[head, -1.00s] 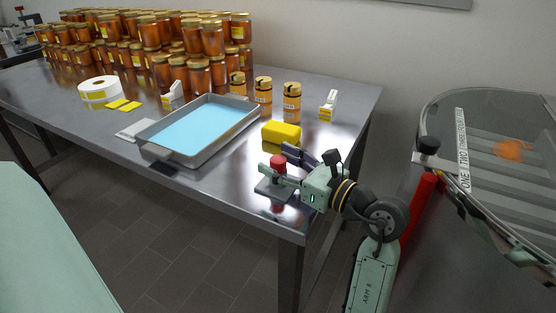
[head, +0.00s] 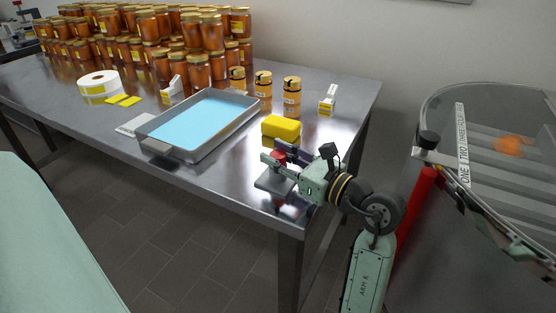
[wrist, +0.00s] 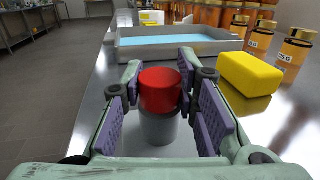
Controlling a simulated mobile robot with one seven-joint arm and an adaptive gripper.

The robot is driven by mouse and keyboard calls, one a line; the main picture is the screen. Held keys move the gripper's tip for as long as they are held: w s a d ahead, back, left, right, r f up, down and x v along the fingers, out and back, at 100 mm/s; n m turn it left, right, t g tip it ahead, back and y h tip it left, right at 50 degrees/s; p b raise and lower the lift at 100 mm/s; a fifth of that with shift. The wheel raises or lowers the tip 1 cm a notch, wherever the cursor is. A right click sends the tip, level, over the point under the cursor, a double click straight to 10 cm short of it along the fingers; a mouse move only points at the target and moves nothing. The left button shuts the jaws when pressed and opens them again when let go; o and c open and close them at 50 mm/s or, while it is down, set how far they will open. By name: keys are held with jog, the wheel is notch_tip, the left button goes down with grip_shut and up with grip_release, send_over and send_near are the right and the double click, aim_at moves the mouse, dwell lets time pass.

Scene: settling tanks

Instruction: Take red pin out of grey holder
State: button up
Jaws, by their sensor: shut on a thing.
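The red pin (wrist: 160,88) stands upright in the wrist view, directly above the grey round holder (wrist: 158,130); I see no clear gap between them. My gripper (wrist: 159,82) is shut on the red pin, with a purple-padded finger on each side. In the head view the red pin (head: 279,156) shows between the fingers of my gripper (head: 274,155) near the table's front corner. The holder's grey base plate (head: 270,182) lies on the table below. The fingers hide part of the pin and most of the holder there.
A yellow block (head: 281,127) lies just behind my gripper. A metal tray with blue inside (head: 160,153) is to the left, with small amber jars (head: 292,98) behind. Stacked honey jars fill the back left. A glass-lidded tank (head: 490,130) stands right.

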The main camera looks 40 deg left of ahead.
grip_shut()
